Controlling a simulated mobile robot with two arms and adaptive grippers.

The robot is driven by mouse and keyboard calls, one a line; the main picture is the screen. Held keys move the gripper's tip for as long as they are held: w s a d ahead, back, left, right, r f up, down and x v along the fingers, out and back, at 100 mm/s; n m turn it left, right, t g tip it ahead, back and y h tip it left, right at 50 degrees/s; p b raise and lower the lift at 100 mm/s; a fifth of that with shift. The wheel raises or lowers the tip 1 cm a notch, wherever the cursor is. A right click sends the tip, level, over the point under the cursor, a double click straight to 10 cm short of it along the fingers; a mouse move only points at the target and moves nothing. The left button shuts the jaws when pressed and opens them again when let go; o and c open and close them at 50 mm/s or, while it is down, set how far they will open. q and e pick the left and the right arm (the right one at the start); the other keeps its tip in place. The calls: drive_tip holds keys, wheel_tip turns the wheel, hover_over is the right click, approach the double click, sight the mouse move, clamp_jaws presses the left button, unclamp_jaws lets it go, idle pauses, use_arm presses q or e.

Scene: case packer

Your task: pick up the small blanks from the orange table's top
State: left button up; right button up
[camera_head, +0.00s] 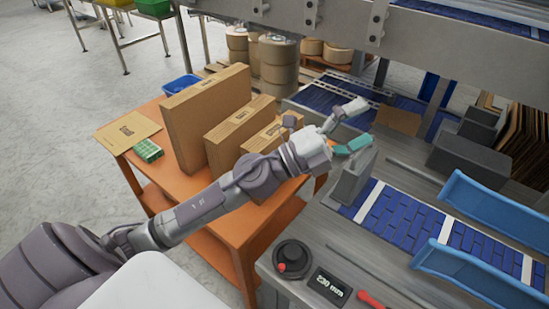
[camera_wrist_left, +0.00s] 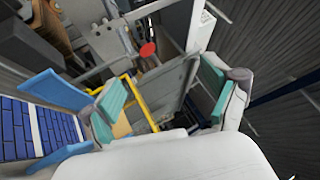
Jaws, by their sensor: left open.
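The orange table (camera_head: 178,187) stands left of the machine. Three groups of brown cardboard blanks stand upright on it in stepped sizes: large (camera_head: 205,115), medium (camera_head: 232,138) and small (camera_head: 262,137). The small blanks are the rightmost, and my left arm partly hides them. My left gripper (camera_head: 362,125) is right of the table, over the machine by a grey block. It is open, with nothing seen held. Its teal-padded fingers show spread in the left wrist view (camera_wrist_left: 162,100), where I cannot make out the small blanks. My right gripper is not in view.
A flat cardboard sheet (camera_head: 128,130) and a green pack (camera_head: 148,150) lie on the table's left. The machine has a blue belt (camera_head: 395,220), blue guide rails (camera_head: 465,275), a grey block (camera_head: 352,178) and a dial (camera_head: 292,258). A grey beam crosses above.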

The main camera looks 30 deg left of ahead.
use_arm(q)
drive_tip(key=d+f+m+g+h, duration=0.1)
drive_tip(key=d+m+g+h, duration=0.1)
drive_tip(key=m+g, duration=0.35)
drive_tip(key=m+g+y, duration=0.4)
drive_tip(key=g+y, duration=0.2)
drive_tip(key=y, duration=1)
approach(275, 131)
drive_tip(key=shift+d+t, duration=0.1)
drive_tip(key=shift+t, duration=0.15)
drive_tip(key=p+x, duration=0.1)
drive_tip(key=x, duration=0.6)
drive_tip(key=shift+f, duration=0.2)
drive_tip(key=shift+w+f, duration=0.25)
drive_tip(key=shift+f, duration=0.2)
drive_tip(key=shift+w+f+p, duration=0.15)
drive_tip(key=shift+f+p, duration=0.15)
drive_tip(key=shift+p, duration=0.15)
drive_tip(key=x, duration=0.1)
drive_tip(key=p+x, duration=0.1)
drive_tip(key=x, duration=0.1)
drive_tip(key=shift+a+f, duration=0.35)
drive_tip(key=shift+w+f+m, duration=0.25)
drive_tip(key=shift+f, duration=0.15)
drive_tip(key=shift+f, duration=0.2)
